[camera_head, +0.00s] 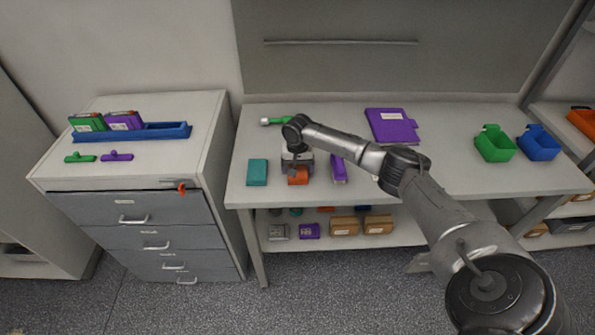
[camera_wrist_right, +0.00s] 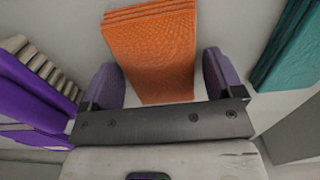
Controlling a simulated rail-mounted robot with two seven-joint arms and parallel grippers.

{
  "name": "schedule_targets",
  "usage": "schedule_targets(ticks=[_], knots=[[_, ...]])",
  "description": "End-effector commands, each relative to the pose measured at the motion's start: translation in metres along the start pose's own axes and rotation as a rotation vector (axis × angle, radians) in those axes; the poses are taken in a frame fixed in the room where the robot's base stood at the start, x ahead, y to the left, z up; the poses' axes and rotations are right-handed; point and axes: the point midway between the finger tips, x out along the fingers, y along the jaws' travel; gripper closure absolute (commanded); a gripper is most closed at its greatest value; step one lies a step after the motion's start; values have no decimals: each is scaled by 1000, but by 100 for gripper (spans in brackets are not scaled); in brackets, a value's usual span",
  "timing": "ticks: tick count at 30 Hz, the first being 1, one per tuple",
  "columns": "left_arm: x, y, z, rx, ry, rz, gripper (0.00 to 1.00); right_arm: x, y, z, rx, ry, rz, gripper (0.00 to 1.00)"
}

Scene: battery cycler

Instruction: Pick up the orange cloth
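The orange cloth (camera_head: 298,178) lies folded on the workbench near its front edge, partly hidden by my right gripper in the head view. In the right wrist view the cloth (camera_wrist_right: 150,45) shows as a textured orange stack with layered edges. My right gripper (camera_head: 297,165) is above the cloth. In the right wrist view its two fingers (camera_wrist_right: 162,78) are wide apart, one on each side of the cloth's near end, with small gaps visible. Whether the fingers are level with the cloth is hard to tell. My left gripper is not in view.
A teal item (camera_head: 257,172) lies left of the cloth and a purple one (camera_head: 338,168) right of it. A green tool (camera_head: 275,121) and purple folder (camera_head: 391,126) lie farther back. Green (camera_head: 495,144) and blue (camera_head: 538,143) bins stand right. A drawer cabinet (camera_head: 135,210) stands left.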

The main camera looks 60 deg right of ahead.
Motion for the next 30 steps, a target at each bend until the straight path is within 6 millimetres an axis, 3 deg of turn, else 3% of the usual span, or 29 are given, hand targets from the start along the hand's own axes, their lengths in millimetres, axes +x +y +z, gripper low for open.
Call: schedule_targets(ticks=[11,22,30], knots=[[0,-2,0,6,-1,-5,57,0,0,0,0,0,0,49],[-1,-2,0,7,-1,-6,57,-7,0,0,0,1,-1,50],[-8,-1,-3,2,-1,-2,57,-42,0,-1,-1,1,-2,50]])
